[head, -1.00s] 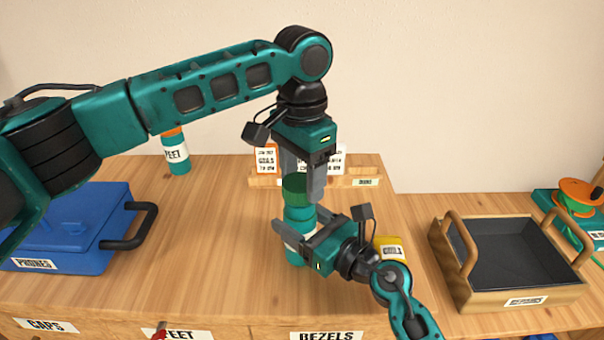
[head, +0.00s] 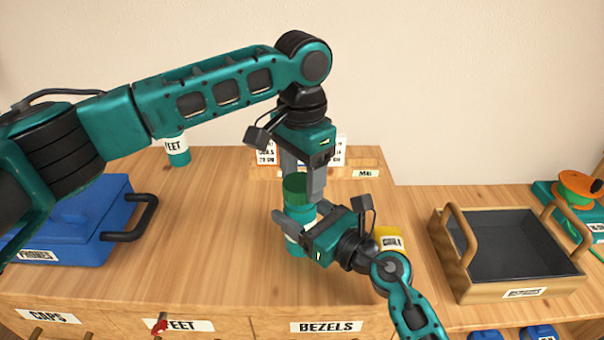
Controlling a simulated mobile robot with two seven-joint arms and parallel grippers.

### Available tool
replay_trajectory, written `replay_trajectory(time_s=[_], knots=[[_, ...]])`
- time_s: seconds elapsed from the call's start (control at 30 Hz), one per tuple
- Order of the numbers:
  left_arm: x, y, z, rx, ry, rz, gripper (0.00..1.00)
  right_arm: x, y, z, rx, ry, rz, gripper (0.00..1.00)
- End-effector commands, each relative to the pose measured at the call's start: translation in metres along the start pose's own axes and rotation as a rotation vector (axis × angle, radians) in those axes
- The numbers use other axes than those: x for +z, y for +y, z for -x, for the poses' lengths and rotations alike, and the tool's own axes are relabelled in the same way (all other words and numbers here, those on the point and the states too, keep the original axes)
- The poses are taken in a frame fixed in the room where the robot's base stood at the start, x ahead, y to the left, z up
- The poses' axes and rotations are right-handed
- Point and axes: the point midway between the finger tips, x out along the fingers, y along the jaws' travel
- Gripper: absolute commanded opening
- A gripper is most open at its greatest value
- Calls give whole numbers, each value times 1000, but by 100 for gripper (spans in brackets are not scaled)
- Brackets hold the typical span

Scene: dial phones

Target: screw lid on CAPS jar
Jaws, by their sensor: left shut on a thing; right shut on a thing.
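A teal jar (head: 297,213) stands upright on the wooden bench, with part of a white label showing low on its side; the lettering is hidden. A dark green lid (head: 297,187) sits at the jar's mouth. Whether it is threaded on I cannot tell. My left gripper (head: 303,185) points down from above and is shut on the lid. My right gripper (head: 292,233) comes in from the lower right and is shut on the jar's body, hiding much of its lower part.
A FEET jar (head: 177,152) stands at the back left. A blue box labelled PHONES (head: 75,215) is at the left. A yellow block (head: 388,238) lies close to my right wrist. A wooden-handled tray (head: 512,248) is at the right. Drawers (head: 325,327) line the front.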

Motion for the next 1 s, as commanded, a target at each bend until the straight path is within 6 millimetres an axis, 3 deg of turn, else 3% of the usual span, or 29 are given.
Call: replay_trajectory(time_s=[0.47, 0.5, 0.63, 0.77, 1.0], knots=[[0, 0, -10, 1, 0, 0, 31, 0, 0, 0, 0, 0, 0, 11], [0, 0, -10, 1, 0, 0, 31, 0, 0, 0, 0, 0, 0, 0], [0, 0, -10, 1, 1, -47, 31, 0, 0, 0, 0, 1, 0, 0], [0, 2, -10, 2, 2, -227, 31, 0, 0, 0, 0, 1, 0, 0], [1, 4, -10, 1, 2, -691, 31, 0, 0, 0, 0, 1, 0, 0]])
